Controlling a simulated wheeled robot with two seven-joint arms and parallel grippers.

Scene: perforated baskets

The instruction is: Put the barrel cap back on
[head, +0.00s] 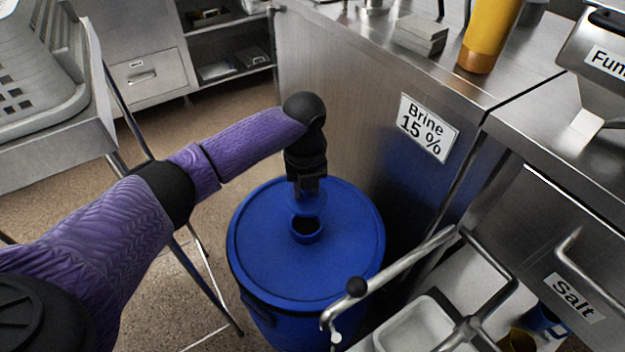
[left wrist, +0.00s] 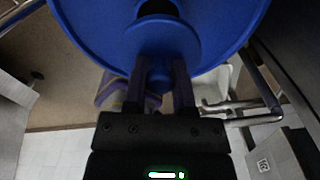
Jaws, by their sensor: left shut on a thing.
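A blue barrel (head: 345,265) stands on the floor with a round raised opening (head: 305,230) in its top. The opening is dark inside and not covered. My left gripper (head: 306,192) points down over the barrel top and is shut on a blue round cap (head: 308,205). The cap is just behind the opening in the head view, and I cannot tell its exact height above the barrel top. In the left wrist view the cap (left wrist: 165,45) is between the fingertips and overlaps the edge of the dark opening (left wrist: 158,8). My right gripper is not in view.
A steel counter with a "Brine 15 %" sign (head: 428,127) stands close behind and right of the barrel. A metal rail (head: 400,262) with a black knob runs by its right front. A grey perforated basket (head: 38,75) is at the upper left. Open floor lies left of the barrel.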

